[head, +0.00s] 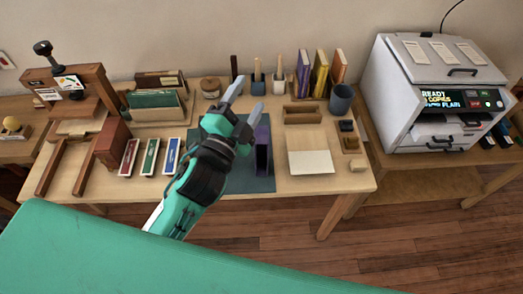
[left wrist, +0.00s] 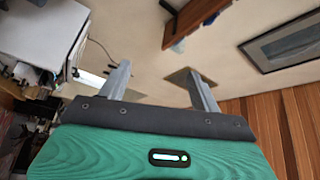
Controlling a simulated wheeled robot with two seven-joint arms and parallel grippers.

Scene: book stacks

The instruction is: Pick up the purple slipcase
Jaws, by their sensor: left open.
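The purple slipcase (head: 263,152) stands on the dark mat at the middle of the table, with a dark opening on its near side. My left gripper (head: 245,100) is in front of it in the head view, to its left and apart from it, and the arm hides part of the mat. Its two fingers are spread with nothing between them. In the left wrist view the left gripper (left wrist: 158,70) also shows open and empty, facing wall and shelf; the slipcase is not seen there. My right gripper is not in view.
A wooden press (head: 75,100) stands at the left. Colored boxes (head: 150,157) lie left of the mat (head: 258,183). A white copier (head: 425,85) stands on another table.

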